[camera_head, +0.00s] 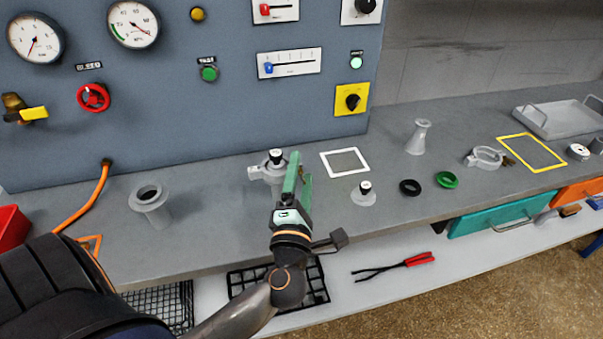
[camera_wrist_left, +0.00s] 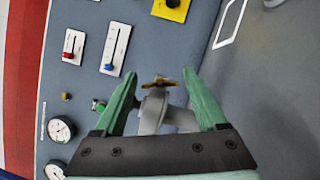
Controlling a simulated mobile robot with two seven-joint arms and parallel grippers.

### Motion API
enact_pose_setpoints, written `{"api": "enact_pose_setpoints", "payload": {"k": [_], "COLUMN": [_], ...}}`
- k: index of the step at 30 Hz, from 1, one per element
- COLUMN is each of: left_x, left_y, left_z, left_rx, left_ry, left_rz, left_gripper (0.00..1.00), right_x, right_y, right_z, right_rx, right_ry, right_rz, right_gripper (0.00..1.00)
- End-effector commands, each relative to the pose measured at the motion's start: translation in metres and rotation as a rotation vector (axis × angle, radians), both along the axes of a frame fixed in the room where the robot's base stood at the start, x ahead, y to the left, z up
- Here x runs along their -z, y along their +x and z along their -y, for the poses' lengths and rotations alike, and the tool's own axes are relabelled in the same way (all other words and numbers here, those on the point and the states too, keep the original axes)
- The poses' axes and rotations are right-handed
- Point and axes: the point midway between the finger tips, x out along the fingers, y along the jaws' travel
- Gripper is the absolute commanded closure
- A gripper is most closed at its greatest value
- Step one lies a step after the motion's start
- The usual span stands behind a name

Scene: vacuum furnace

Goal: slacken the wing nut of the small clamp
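My left gripper (camera_head: 298,177) is open, its two green fingers spread beside a grey metal fitting (camera_head: 262,172) at the back of the bench. The fitting is partly hidden behind the fingers in the head view. In the left wrist view, a brass wing nut (camera_wrist_left: 159,82) shows between and just beyond the fingertips of the left gripper (camera_wrist_left: 160,76). It sits on a grey clamp-like part (camera_wrist_left: 153,108). I see a gap on both sides of the nut, and cannot tell its depth from the fingers. My right gripper is not in view.
A larger loose clamp ring (camera_head: 485,158) lies at the right. The grey panel (camera_head: 180,125) with gauges and switches rises behind. Bench between the tube and fitting is clear.

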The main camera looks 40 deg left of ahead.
Motion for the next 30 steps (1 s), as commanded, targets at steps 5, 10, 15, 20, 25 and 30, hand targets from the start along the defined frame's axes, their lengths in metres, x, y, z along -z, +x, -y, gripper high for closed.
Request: {"api": "enact_pose_setpoints", "payload": {"k": [5, 10, 15, 20, 25, 30], "left_x": [0.000, 0.000, 0.000, 0.000, 0.004, 0.001], "left_y": [0.000, 0.000, 0.000, 0.000, 0.000, 0.000], "left_z": [0.000, 0.000, 0.000, 0.000, 0.000, 0.000], "left_rx": [0.000, 0.000, 0.000, 0.000, -0.002, -0.001], "left_ry": [0.000, 0.000, 0.000, 0.000, -0.039, -0.081], "left_rz": [0.000, 0.000, 0.000, 0.000, 0.044, 0.095], "left_gripper": [0.48, 0.67, 0.86, 1.00, 1.00, 1.00], "right_x": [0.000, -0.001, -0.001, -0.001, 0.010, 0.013], "right_y": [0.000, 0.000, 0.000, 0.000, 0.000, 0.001], "right_z": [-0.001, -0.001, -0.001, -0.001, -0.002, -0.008], "right_rx": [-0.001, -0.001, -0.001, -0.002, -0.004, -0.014], "right_ry": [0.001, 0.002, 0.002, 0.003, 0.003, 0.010], "right_rz": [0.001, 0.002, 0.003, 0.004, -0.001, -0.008], "right_gripper": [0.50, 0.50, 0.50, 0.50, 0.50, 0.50]}}
